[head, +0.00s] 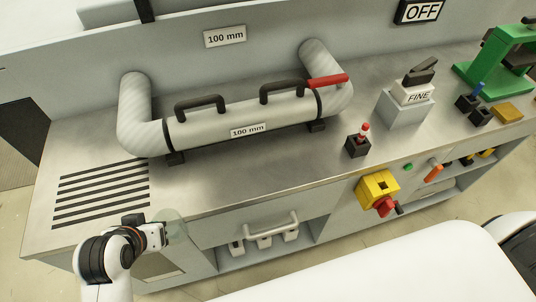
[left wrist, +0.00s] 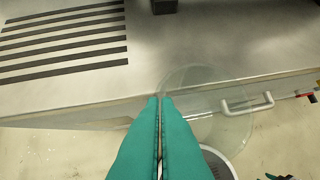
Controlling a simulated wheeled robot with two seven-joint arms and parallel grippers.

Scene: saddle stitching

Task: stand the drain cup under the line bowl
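A clear, see-through cup, which I take to be the drain cup (head: 175,228), is at my left gripper (head: 163,236), by the bench's front edge at the lower left. In the left wrist view, the teal fingers of my left gripper (left wrist: 160,98) are close together at the near side of the clear cup (left wrist: 225,105), shut on its wall. The cup overhangs the bench edge, with floor behind it. A pale cylinder with two black handles (head: 240,118), marked 100 mm, joins two ribbed elbows on the bench. I cannot tell which part is the line bowl. My right gripper is not in view.
Black stripes (head: 100,192) mark the bench top at left. A red lever (head: 328,80) sits by the right elbow. A small red-topped switch (head: 361,138), a FINE block (head: 405,100) and a green press (head: 497,60) stand to the right.

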